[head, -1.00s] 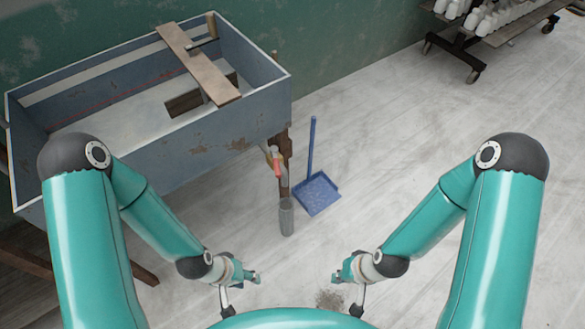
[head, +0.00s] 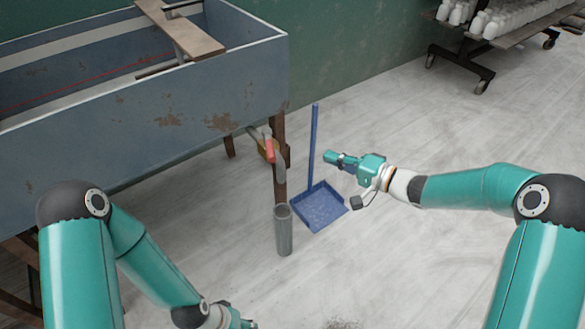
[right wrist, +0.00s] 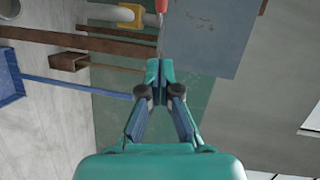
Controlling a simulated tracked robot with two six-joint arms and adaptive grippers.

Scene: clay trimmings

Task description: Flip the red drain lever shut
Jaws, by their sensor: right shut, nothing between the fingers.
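The red drain lever (head: 269,150) is on a brass-coloured valve below the front right corner of the blue-grey trough (head: 200,112). In the head view it lies roughly along the outlet, tilted slightly. My right gripper (head: 328,157) is shut and empty, to the right of the lever and apart from it. In the right wrist view its fingertips (right wrist: 155,68) meet, and the lever's red end (right wrist: 161,5) shows just beyond them at the top edge. My left gripper (head: 242,322) is low in the head view, cut off by the bottom edge; its fingers are unclear.
A grey upright pipe (head: 283,232) stands on the floor below the valve. A blue dustpan (head: 318,207) with a long handle is just right of the trough's leg (head: 279,180). A wheeled rack (head: 462,66) stands far right. Open floor lies between.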

